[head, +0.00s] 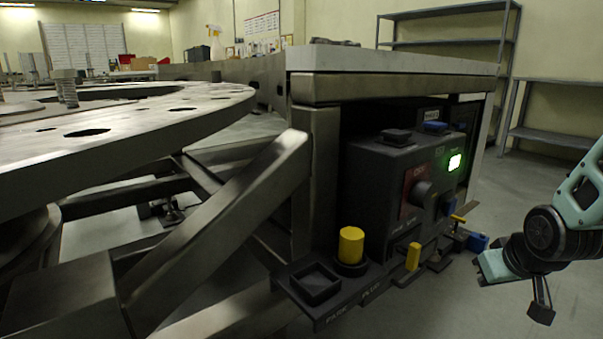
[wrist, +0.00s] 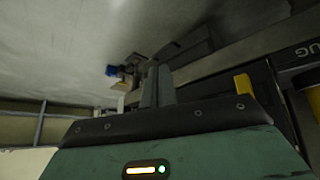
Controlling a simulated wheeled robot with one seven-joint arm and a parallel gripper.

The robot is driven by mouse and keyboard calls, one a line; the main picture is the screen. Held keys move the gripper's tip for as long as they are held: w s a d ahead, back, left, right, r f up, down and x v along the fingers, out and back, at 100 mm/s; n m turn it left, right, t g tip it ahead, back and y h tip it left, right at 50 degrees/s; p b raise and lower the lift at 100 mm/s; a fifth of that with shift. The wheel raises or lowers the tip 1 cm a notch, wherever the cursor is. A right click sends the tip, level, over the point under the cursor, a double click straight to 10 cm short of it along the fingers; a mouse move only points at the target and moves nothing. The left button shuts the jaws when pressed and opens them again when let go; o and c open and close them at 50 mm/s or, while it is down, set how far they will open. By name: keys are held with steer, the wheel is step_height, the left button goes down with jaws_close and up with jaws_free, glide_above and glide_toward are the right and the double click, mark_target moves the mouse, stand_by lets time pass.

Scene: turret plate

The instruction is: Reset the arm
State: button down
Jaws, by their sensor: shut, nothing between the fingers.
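My gripper shows in the wrist view (wrist: 158,78), its narrow dark fingers together and empty, beyond the green hand body. In the head view, the teal end of my arm (head: 495,266) hangs at the right, over the floor to the right of the control box; I cannot make out the fingers there. The dark control box (head: 380,185) sits under the bench, with a lit green lamp (head: 455,162) and a dark knob (head: 420,194) on a red plate. A yellow cylinder (head: 351,245) stands upright on the ledge beside an empty square socket (head: 315,284).
A yellow handle (head: 413,256) and a blue piece (head: 477,242) sit along the ledge. The bench top (head: 400,60) overhangs the box. A large round plate with holes (head: 120,125) fills the left. Metal shelves (head: 560,115) stand behind; floor between is clear.

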steer(key=s+a+r+n+g+y+p, duration=0.1)
steer(key=s+a+r+n+g+p, duration=0.4)
steer(key=s+a, duration=0.65)
steer(key=s+a+r+n+g+p, duration=0.25)
steer(key=s+a+r, duration=0.35)
steer(key=s+a, duration=0.5)
step_height(320, 180, up, 37)
steer(key=d+p, duration=0.1)
steer(key=p, duration=3.5)
steer(key=shift+s+f+t, duration=0.2)
steer(key=shift+s+t, duration=0.1)
steer(key=shift+t, duration=0.15)
steer(key=shift+f+m, duration=0.15)
steer(key=shift+m, duration=0.1)
